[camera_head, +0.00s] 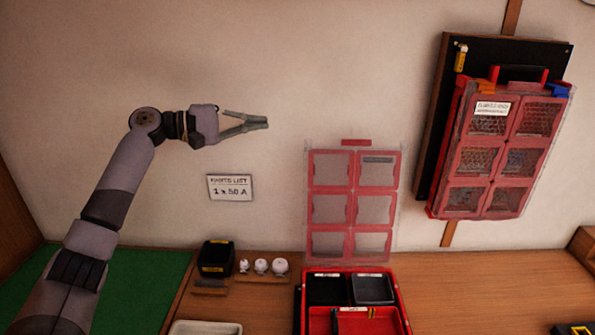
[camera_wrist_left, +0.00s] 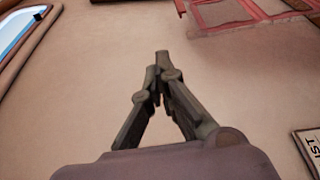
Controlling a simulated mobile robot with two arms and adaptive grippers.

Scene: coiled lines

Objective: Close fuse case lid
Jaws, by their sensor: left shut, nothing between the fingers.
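The red fuse case (camera_head: 405,312) sits open on the wooden bench, its front cut off by the lower picture edge. Its clear lid with red-framed panes (camera_head: 352,208) stands upright at the back of the case. My left gripper (camera_head: 266,122) is raised in front of the wall, to the left of the lid and above its top edge. Its fingers are shut and empty, apart from the lid. In the left wrist view the gripper (camera_wrist_left: 162,58) points up, and part of a red frame (camera_wrist_left: 225,14) shows at the top right. My right gripper is not in view.
A second red case (camera_head: 505,150) hangs closed on a dark board at the right. A paper label (camera_head: 230,187) is on the wall below my left gripper. A black and yellow box (camera_head: 215,258) and white round pieces (camera_head: 262,266) stand left of the open case. A green mat (camera_head: 130,280) lies at left.

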